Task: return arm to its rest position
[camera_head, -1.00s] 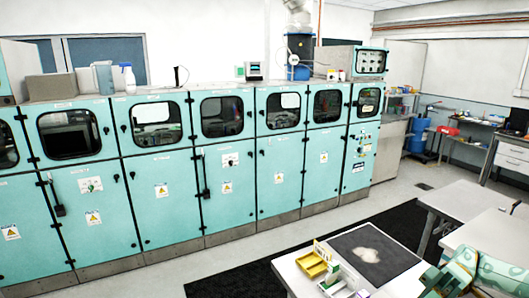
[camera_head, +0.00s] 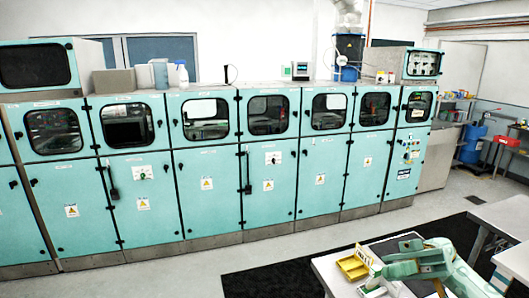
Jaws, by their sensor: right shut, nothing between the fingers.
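My right arm (camera_head: 432,262), pale green, comes in from the lower right and reaches over the small white table. Its gripper (camera_head: 376,273) is shut and empty, at the left end of the arm near the table's front part; its fingertips are small and hard to make out. The arm hides much of the dark mat (camera_head: 394,244) on the table. My left arm and left gripper are out of the frame.
A yellow tray (camera_head: 352,267) stands on the table (camera_head: 324,267), left of my right gripper. Another table (camera_head: 507,216) stands at the right. A long row of turquoise cabinets (camera_head: 208,190) lines the back. The floor (camera_head: 190,272) before the cabinets is clear.

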